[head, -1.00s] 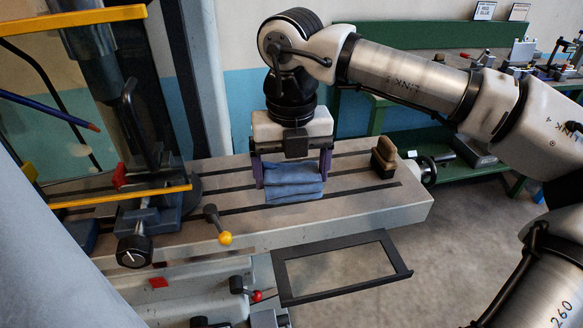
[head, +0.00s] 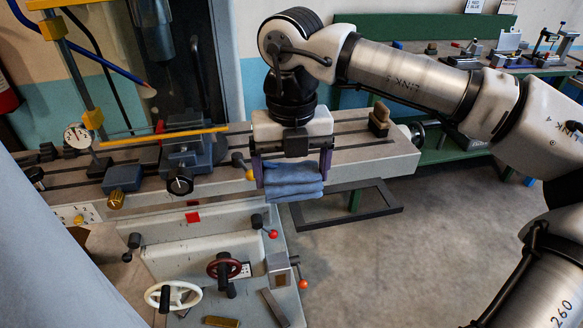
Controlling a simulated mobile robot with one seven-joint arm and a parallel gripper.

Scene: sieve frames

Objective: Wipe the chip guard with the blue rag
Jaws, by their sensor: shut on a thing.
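My gripper (head: 291,170) is shut on the folded blue rag (head: 292,186), one purple-edged finger on each side of it. The rag hangs below the fingers, over the front edge of the machine's slotted table (head: 350,153). The chip guard (head: 165,137) stands at the left, a clear pane with yellow rails, above the table and the vise (head: 188,158). Its upper part runs out of the picture. The rag is right of the guard and apart from it.
A yellow-knobbed lever is close left of the rag. A brown-topped block (head: 379,120) stands on the table's right end. Handwheels (head: 173,296) and levers project below. A green workbench (head: 450,150) is behind.

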